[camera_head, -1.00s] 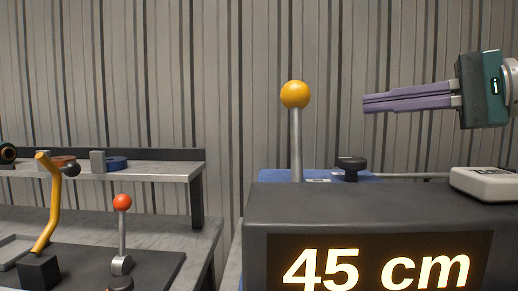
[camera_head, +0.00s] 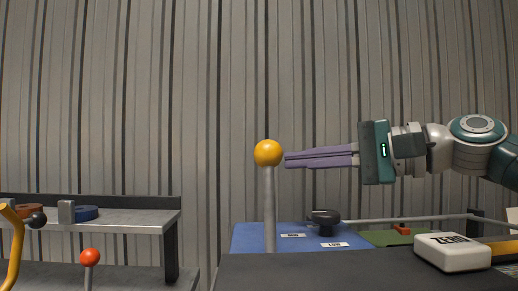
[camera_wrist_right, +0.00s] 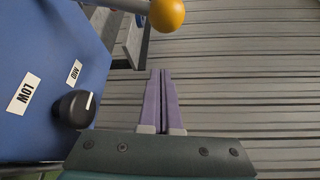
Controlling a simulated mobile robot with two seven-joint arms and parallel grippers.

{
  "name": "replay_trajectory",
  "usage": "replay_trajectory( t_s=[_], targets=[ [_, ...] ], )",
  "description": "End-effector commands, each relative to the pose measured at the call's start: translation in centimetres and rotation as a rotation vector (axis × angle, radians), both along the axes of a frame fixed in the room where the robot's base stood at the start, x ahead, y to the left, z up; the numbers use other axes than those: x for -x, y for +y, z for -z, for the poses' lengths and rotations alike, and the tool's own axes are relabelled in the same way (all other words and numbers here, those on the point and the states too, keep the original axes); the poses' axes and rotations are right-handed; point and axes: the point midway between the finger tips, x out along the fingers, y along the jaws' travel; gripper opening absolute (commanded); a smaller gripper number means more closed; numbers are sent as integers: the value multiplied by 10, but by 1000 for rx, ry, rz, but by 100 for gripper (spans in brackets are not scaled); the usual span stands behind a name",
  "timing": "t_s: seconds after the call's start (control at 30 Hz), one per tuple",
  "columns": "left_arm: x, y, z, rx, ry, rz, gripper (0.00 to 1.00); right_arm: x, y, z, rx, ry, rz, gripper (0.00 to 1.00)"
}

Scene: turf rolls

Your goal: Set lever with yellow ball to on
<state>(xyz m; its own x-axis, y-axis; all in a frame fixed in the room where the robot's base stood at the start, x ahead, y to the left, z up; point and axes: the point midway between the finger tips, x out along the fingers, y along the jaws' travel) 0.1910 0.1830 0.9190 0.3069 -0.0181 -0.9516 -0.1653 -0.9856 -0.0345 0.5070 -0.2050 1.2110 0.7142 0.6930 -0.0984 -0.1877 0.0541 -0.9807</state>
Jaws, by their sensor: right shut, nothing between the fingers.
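The lever with the yellow ball (camera_head: 268,153) stands upright on a grey rod (camera_head: 269,210) in the head view. The ball also shows at the top of the right wrist view (camera_wrist_right: 167,14). My right gripper (camera_head: 286,160) comes in from the right with its purple fingers shut and empty. In the head view its fingertips are just right of the ball; in the wrist view a gap shows between them and the ball. The foot of the lever is hidden behind the dark box. My left gripper is not in view.
A blue panel (camera_head: 259,238) with a black knob (camera_head: 324,221) and labels lies behind the dark box (camera_head: 340,270). A white ZERO button (camera_head: 453,251) sits on the box. At left are a red-ball lever (camera_head: 90,257), a yellow bent handle (camera_head: 14,245) and a shelf (camera_head: 125,222).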

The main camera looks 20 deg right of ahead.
Motion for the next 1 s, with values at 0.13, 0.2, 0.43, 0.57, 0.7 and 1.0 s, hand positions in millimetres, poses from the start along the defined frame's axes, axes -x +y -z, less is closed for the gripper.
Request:
replay_trajectory(
  t_s=[0.13, 0.2, 0.43, 0.57, 0.7, 1.0],
  targets=[
    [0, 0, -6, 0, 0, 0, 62, -19, 20, 0, -2, -1, -2, 0],
    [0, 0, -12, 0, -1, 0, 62, -9, 21, -1, 5, 1, 1, 0],
    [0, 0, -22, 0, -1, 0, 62, 11, 30, -5, 3, 0, 1, 0],
    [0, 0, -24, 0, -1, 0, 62, 17, 33, -5, 2, 0, 1, 0],
    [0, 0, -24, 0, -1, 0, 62, 18, 34, -5, 0, 0, 1, 0],
    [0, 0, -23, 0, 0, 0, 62, 18, 34, -5, 1, -3, 1, 0]
  ],
)
